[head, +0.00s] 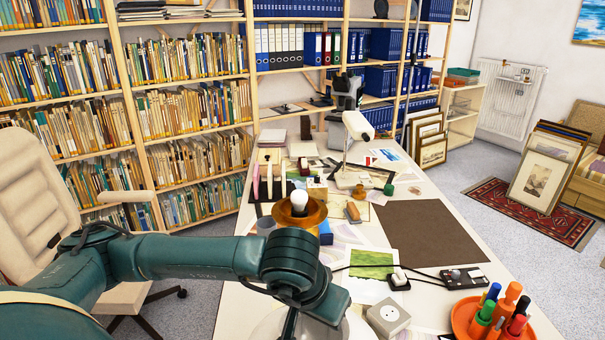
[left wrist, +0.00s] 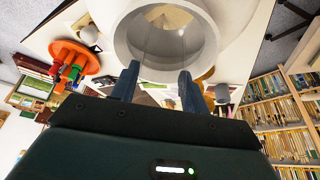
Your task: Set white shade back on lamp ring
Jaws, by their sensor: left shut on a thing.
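The lamp's bare bulb (head: 299,200) stands upright on the desk, with the amber-brown lamp ring (head: 300,214) around its base. The white shade (head: 268,325) is at the bottom of the head view, mostly hidden behind my left arm. In the left wrist view the round, open shade (left wrist: 209,45) is right in front of the fingers. My left gripper (left wrist: 158,80) is shut on the shade's near rim. In the head view the fingertips are hidden, and the shade is nearer to me than the bulb, apart from the ring. My right gripper is not in view.
A white desk lamp (head: 358,125) stands farther back. A dark brown mat (head: 430,232) lies clear at right.

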